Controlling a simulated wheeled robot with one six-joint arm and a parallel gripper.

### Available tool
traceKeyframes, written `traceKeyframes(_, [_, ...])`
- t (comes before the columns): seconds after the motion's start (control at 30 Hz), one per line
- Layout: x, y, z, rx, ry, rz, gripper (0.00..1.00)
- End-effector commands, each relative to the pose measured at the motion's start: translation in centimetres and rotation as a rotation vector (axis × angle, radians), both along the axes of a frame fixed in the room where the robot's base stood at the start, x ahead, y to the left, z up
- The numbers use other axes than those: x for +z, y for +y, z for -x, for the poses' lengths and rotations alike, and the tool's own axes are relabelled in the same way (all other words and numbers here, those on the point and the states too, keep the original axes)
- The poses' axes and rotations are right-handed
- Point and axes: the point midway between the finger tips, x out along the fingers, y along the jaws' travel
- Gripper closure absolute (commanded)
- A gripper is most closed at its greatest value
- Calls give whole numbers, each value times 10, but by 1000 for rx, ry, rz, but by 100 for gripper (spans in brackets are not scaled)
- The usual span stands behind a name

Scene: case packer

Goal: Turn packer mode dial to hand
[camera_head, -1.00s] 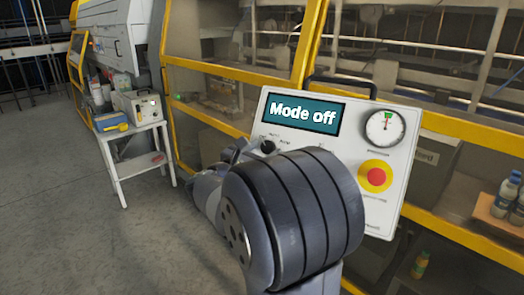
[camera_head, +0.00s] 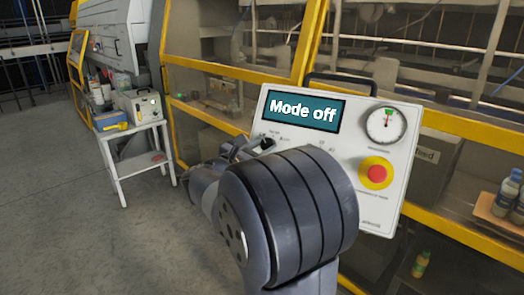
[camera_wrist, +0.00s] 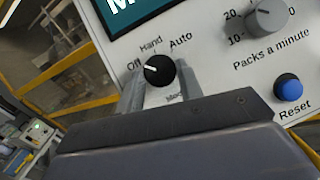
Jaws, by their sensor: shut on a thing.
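The mode dial (camera_wrist: 160,71) is a round black knob with a white pointer mark, on the white control panel (camera_wrist: 215,62). In the wrist view its labels read Off, Hand and Auto, and the mark points left towards Off. My gripper (camera_wrist: 157,88) is shut on the dial, one grey finger at each side. In the head view my gripper (camera_head: 248,150) is at the left of the panel, partly hidden by my wrist. The teal display (camera_head: 302,109) reads "Mode off".
A gauge (camera_head: 386,125) and a red stop button on yellow (camera_head: 376,174) are at the panel's right. The wrist view shows a packs-a-minute knob (camera_wrist: 267,18) and a blue Reset button (camera_wrist: 289,88). A white side table (camera_head: 136,135) stands left; yellow-framed guarding lies behind.

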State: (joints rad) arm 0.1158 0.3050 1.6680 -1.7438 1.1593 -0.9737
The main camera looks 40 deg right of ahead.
Motion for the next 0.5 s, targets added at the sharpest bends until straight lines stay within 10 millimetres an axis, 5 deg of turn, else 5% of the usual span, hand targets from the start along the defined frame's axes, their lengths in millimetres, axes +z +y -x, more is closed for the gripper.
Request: traceKeyframes(0.5, [2,1,-6,-220,-338,-174,88])
